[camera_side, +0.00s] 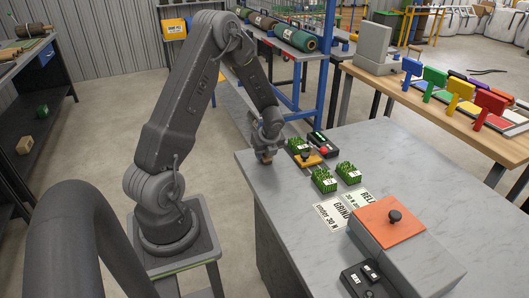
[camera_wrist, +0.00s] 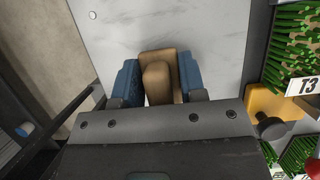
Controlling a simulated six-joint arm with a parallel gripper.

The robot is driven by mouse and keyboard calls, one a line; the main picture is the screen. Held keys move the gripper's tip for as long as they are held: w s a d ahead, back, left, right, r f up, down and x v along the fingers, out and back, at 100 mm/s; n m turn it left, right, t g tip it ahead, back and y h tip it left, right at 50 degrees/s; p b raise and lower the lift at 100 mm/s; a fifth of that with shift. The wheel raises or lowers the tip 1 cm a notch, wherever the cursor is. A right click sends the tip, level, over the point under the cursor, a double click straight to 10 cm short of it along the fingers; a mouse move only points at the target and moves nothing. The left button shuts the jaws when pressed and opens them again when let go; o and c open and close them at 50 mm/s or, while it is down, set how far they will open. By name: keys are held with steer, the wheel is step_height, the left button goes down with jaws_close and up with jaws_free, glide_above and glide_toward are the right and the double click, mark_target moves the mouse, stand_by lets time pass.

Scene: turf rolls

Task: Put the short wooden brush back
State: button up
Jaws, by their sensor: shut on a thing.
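The short wooden brush (camera_wrist: 157,80) is tan-brown, with a rounded raised handle on a wider block. It sits between the two blue finger pads of my gripper (camera_wrist: 160,84), which is shut on it. In the side view my gripper (camera_side: 267,146) is low over the left back corner of the grey table, with a small brown part of the brush (camera_side: 267,157) under it. I cannot tell whether the brush touches the table top. Its underside is hidden.
Turf pieces (camera_side: 324,181), a yellow block with a dark knob (camera_side: 307,159) and a black box with a red button (camera_side: 322,146) stand just right of my gripper. Printed signs (camera_side: 337,211) and an orange-lidded grey box (camera_side: 390,222) are nearer. The table edge (camera_side: 247,182) is close on the left.

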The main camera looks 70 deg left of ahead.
steer(key=shift+f, duration=0.15)
steer(key=o, duration=0.9)
steer(key=shift+r, duration=0.4)
steer(key=s+d+r+n+t+h, duration=0.2)
steer(key=d+r+n, duration=0.5)
steer(key=d+r, duration=1.15)
steer(key=s+d+r+n+t+h, duration=0.1)
steer(key=s+d+r+n, duration=0.1)
steer(key=s+d+n, duration=0.1)
steer(key=s+d+r+n+t, duration=0.1)
steer(key=s+d+r+n, duration=0.2)
steer(key=s+d+n, duration=0.1)
steer(key=s+d+r+n+t+h, duration=0.1)
steer(key=s+d+r+n, duration=0.1)
steer(key=s+d+n, duration=0.2)
steer(key=shift+s+d+r+t+h, duration=0.1)
steer(key=shift+d+r+t+h, duration=0.05)
steer(key=shift+d, duration=0.25)
steer(key=shift+d+r+t+h, duration=0.1)
steer(key=shift+d+t+h, duration=0.05)
steer(key=shift+d, duration=0.2)
